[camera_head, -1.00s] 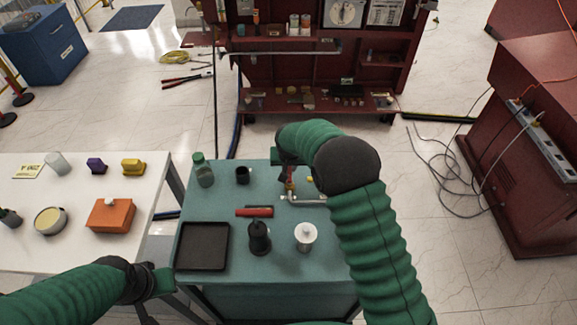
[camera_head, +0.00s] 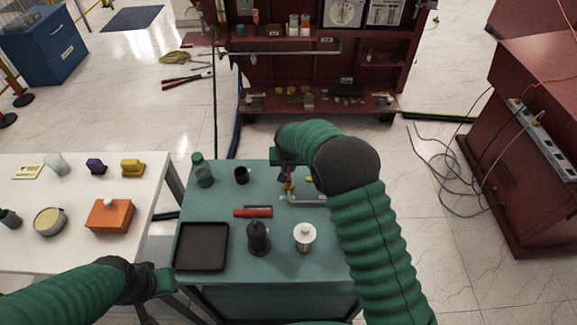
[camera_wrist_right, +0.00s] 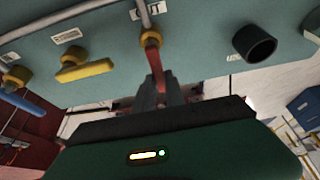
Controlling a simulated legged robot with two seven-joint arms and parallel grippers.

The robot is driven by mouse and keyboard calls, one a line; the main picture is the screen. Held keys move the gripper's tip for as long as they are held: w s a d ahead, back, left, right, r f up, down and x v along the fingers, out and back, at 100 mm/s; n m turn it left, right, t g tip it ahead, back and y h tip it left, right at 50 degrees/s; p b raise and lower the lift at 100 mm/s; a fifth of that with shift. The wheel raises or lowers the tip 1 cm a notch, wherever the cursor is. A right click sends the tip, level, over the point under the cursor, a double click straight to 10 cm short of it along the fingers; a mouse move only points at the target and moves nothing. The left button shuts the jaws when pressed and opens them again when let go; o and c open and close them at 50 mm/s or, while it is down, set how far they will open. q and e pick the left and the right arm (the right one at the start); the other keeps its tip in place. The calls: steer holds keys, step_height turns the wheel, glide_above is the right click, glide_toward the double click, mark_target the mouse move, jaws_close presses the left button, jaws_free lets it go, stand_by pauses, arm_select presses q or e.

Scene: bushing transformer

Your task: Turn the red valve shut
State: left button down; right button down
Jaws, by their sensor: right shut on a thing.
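The red valve (camera_wrist_right: 153,62) has a red handle on a brass fitting, joined to a grey pipe on the teal table. In the right wrist view its handle runs down between the fingers of my right gripper (camera_wrist_right: 160,95), which is shut on it. In the head view the right gripper (camera_head: 286,172) is at the table's far side, and my arm hides much of the valve. A yellow valve handle (camera_wrist_right: 85,71) and a blue handle (camera_wrist_right: 22,98) sit beside it. My left gripper (camera_head: 160,283) is by the table's front left corner; its fingers are unclear.
The teal table (camera_head: 215,275) holds a black tray (camera_head: 202,247), a red-handled tool (camera_head: 253,212), a black bottle (camera_head: 258,238), a silver canister (camera_head: 305,237), a green bottle (camera_head: 203,170) and a black cup (camera_head: 242,175). A white table (camera_head: 60,255) stands left.

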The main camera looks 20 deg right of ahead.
steer(key=shift+n, duration=0.3)
steer(key=n, duration=0.1)
steer(key=a+n+y+p, duration=0.1)
steer(key=n, duration=0.1)
steer(key=n+y, duration=0.1)
steer(key=n, duration=0.1)
steer(key=shift+w+a+r, duration=0.1)
steer(key=shift+a, duration=0.15)
steer(key=n, duration=0.1)
steer(key=a+n+y, duration=0.1)
steer(key=n, duration=0.1)
steer(key=n+y+p, duration=0.1)
steer(key=shift+s+a+n, duration=0.15)
steer(key=shift+s+n, duration=0.15)
steer(key=n, duration=0.1)
steer(key=n+g, duration=0.1)
steer(key=n, duration=0.1)
steer(key=shift+s+a+n+y, duration=0.3)
steer(key=shift+s+a+y, duration=0.05)
steer(key=shift+a+y, duration=0.05)
steer(key=shift+s+a+n+g+y+b, duration=0.15)
steer(key=shift+s+n+g+b, duration=0.25)
steer(key=shift+n, duration=0.6)
steer(key=shift+s+a+n+g+y+b, duration=0.15)
steer(key=shift+n+g, duration=0.35)
steer(key=shift+n, duration=0.5)
steer(key=c, duration=1.4)
jaws_free()
